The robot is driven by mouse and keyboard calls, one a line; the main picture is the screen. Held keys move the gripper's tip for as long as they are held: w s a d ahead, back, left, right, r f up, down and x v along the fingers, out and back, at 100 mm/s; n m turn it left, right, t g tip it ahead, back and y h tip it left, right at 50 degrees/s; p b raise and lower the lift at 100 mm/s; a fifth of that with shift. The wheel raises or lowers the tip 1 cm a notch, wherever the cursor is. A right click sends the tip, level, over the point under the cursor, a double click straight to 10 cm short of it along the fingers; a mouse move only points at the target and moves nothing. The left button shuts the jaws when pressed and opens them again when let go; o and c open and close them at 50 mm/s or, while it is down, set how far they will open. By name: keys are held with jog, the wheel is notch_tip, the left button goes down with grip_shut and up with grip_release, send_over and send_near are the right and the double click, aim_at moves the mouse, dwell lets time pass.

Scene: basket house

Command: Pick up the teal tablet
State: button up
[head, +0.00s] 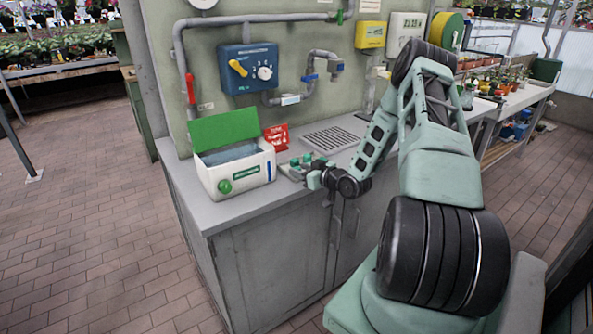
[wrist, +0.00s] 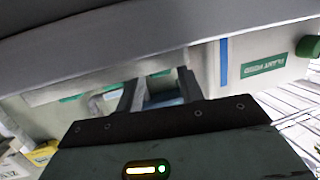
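I cannot clearly make out the teal tablet. Small teal-green items (head: 296,163) sit on a grey holder on the counter, right of a white box, and one of them may be it. My gripper (head: 312,177) is low over the counter beside these items, partly overlapping them in the head view. In the wrist view its two dark fingers (wrist: 158,88) stand apart. A blue-teal patch (wrist: 166,102) shows between or behind them; I cannot tell what it belongs to. No clear grip on anything shows.
The white box (head: 235,178) with a raised green lid (head: 222,129) stands close left of my gripper; its labelled side shows in the wrist view (wrist: 290,62). A red sign (head: 277,137) and a drain grate (head: 331,138) are behind. The counter's front left (head: 215,215) is clear.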

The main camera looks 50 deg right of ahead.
jog(key=c, duration=0.8)
jog(key=shift+r, duration=0.15)
notch_tip(320, 180, up, 10)
jog(key=b, duration=0.1)
